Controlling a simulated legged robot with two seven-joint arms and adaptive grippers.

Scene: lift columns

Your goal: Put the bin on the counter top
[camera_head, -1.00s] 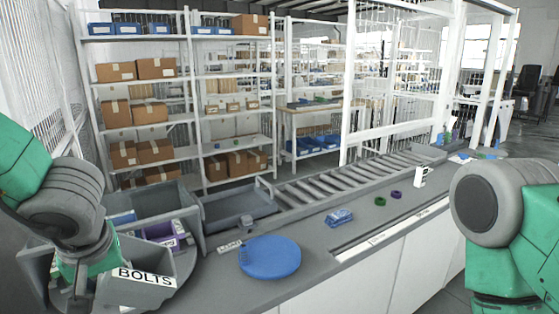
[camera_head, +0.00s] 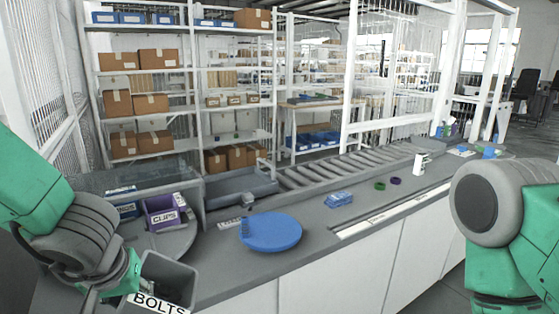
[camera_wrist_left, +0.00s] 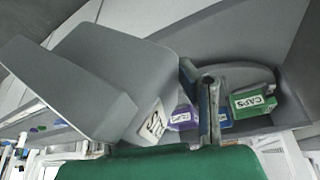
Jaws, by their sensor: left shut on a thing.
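A grey bin labelled BOLTS (camera_head: 168,278) is at the lower left of the head view, in front of the shelf unit and partly cut off by the picture's bottom edge. It also fills the left of the left wrist view (camera_wrist_left: 90,75), tilted there. My left gripper (camera_wrist_left: 203,105) is shut on the bin's edge; its fingertips are mostly hidden in the head view. The grey counter top (camera_head: 225,270) runs from the lower left to the right, with bare space beside the bin. My right arm shows at the right, but its gripper is out of view.
A purple CLIPS bin (camera_head: 168,211) and a blue bin (camera_head: 122,202) sit in the grey round-based holder at left. A blue disc (camera_head: 270,232), a blue item (camera_head: 338,200) and small rings (camera_head: 380,185) lie on the counter. A grey tray (camera_head: 240,186) adjoins the roller conveyor.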

